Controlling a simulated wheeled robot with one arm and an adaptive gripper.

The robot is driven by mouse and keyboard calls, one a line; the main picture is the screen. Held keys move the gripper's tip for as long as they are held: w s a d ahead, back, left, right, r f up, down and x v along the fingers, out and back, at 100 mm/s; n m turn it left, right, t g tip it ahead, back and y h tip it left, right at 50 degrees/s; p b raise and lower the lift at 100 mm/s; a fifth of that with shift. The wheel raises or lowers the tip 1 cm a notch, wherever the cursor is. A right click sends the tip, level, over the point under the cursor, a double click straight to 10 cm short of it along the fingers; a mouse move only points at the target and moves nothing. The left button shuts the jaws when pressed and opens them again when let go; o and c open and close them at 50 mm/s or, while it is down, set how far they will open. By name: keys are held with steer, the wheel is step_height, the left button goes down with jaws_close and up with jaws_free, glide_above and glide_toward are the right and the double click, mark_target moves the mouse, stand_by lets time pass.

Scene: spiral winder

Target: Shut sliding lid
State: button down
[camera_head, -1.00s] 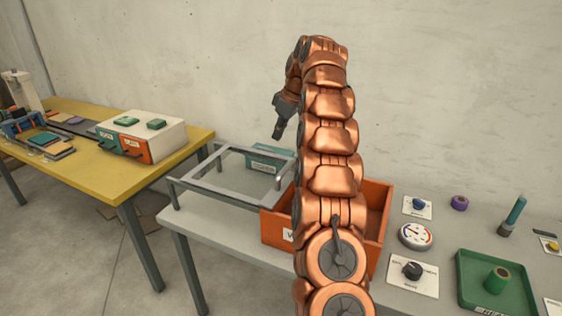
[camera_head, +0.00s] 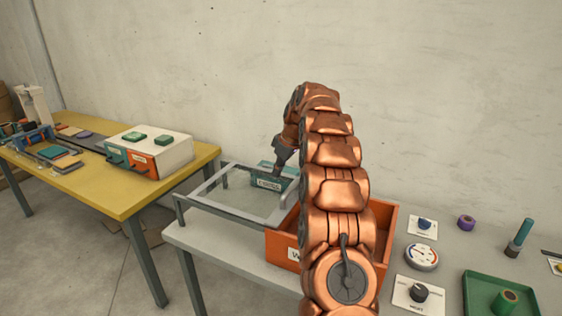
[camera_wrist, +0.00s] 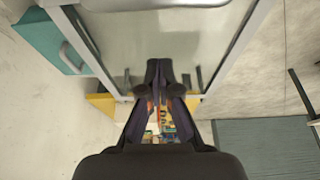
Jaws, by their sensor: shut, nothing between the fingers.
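The sliding lid (camera_head: 232,192) is a clear pane in a grey frame. It lies off to the left of the orange box (camera_head: 278,247), whose top looks largely open, though my arm hides much of it. My gripper (camera_head: 277,174) is shut and empty, pointing down at the lid's back right part, in front of a labelled teal box (camera_head: 266,184). In the wrist view, my fingertips (camera_wrist: 158,68) are together over the pane (camera_wrist: 150,35), close to its frame. I cannot tell whether they touch it.
A yellow table (camera_head: 95,185) at left holds a white unit (camera_head: 150,150) with drawers. Right of the orange box are a gauge (camera_head: 421,257), knobs, a purple ring (camera_head: 466,222) and a green tray (camera_head: 475,290). A bare wall stands behind.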

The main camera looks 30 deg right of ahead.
steer(key=shift+w+a+f, duration=0.15)
steer(key=shift+a+f, duration=0.05)
steer(key=shift+f, duration=0.5)
steer(key=shift+d+f, duration=0.1)
steer(key=shift+f, duration=0.2)
steer(key=shift+s+d+f+p, duration=0.15)
steer(key=shift+s+d+p, duration=0.25)
steer(key=shift+s, duration=0.35)
steer(key=shift+s+d+f+p, duration=0.1)
steer(key=shift+s+d+p, duration=0.3)
steer(key=shift+s, duration=0.3)
steer(key=shift+s+d, duration=0.1)
steer(key=shift+s, duration=0.05)
steer(key=shift+f, duration=0.15)
